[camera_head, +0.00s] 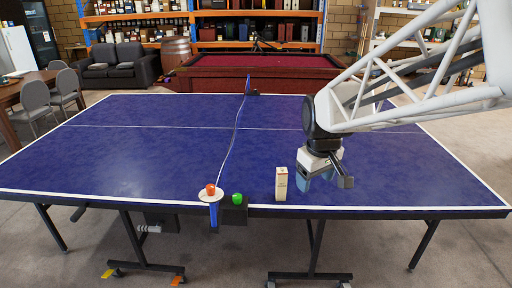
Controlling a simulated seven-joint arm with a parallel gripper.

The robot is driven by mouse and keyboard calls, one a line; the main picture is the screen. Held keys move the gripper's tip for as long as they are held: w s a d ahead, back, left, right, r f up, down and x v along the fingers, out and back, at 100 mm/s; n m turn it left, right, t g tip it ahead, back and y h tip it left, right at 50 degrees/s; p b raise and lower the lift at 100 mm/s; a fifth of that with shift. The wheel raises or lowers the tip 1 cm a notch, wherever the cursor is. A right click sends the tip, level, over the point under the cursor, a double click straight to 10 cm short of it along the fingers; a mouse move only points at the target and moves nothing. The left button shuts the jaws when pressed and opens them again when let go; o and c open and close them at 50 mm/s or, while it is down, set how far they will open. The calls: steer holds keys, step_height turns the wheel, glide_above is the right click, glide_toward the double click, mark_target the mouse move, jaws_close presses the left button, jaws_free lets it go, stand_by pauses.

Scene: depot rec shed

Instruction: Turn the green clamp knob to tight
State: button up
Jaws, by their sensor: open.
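The green clamp knob (237,199) sits on the dark clamp block (234,214) at the near edge of the blue table tennis table, by the near end of the net. Its markings are too small to read. My gripper (325,181) is above the table to the right of the knob, open and well apart from it. No object shows between its fingers.
A white box (281,184) stands upright between the knob and my gripper. A red object (211,189) rests on a white saucer (211,195) just left of the knob. The net (236,130) runs away from the near edge. The table's left half (120,160) is clear.

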steer(key=w+a+f+n, duration=0.1)
steer(key=w+a+f, duration=0.15)
steer(key=w, duration=0.25)
steer(key=w+a+f+n, duration=0.1)
steer(key=w+a+n, duration=0.1)
steer(key=w+a, duration=0.15)
steer(key=n+g, duration=0.1)
steer(key=n, duration=0.7)
glide_above(237, 196)
steer(key=f, duration=2.1)
steer(key=shift+s+d, duration=0.25)
steer(key=shift+d, duration=0.05)
steer(key=shift+w+a+f, duration=0.15)
steer(key=shift+a+f, duration=0.1)
steer(key=shift+f, duration=0.15)
steer(key=shift+w+f, duration=0.1)
steer(key=shift+f, duration=3.75)
steer(key=c, duration=0.9)
